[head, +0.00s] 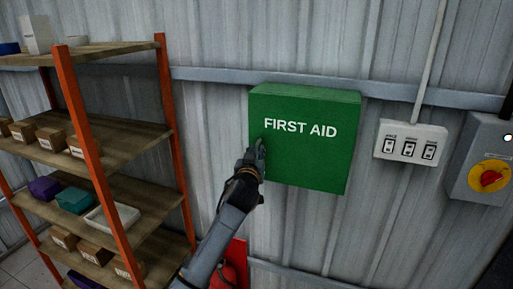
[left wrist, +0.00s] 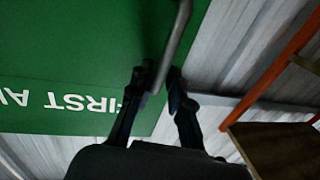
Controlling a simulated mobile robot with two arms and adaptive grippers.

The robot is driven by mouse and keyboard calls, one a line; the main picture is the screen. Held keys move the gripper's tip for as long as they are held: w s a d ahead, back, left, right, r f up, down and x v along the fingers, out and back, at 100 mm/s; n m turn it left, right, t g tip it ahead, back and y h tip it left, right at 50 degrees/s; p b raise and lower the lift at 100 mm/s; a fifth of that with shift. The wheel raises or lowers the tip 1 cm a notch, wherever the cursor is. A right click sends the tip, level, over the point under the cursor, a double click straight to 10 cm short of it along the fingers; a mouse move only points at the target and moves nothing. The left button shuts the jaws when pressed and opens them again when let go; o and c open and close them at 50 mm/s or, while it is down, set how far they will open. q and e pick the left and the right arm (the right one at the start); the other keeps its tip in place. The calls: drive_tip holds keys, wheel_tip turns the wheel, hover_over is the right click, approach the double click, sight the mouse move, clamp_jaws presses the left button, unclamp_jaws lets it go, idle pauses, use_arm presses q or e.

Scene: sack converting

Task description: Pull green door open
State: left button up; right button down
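The green FIRST AID cabinet (head: 305,155) is fixed to the corrugated wall, and its green front door looks closed. A grey bar handle (left wrist: 175,40) shows in the left wrist view, at the door's left side as seen from the head. My left gripper (head: 258,150) is at this left side, below the lettering. In the left wrist view its fingers (left wrist: 162,78) lie close on both sides of the bar and look shut on it. In the head view the gripper hides most of the handle. My right gripper is not in view.
A shelf rack with orange posts (head: 85,140) and loaded boards stands left of the cabinet. A switch panel (head: 409,144) and a grey box with a red-yellow knob (head: 488,180) are right of it. A red extinguisher (head: 226,275) is below.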

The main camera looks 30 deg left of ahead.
use_arm(q)
drive_tip(key=shift+w+a, duration=0.15)
drive_tip(key=shift+w, duration=0.3)
clamp_jaws()
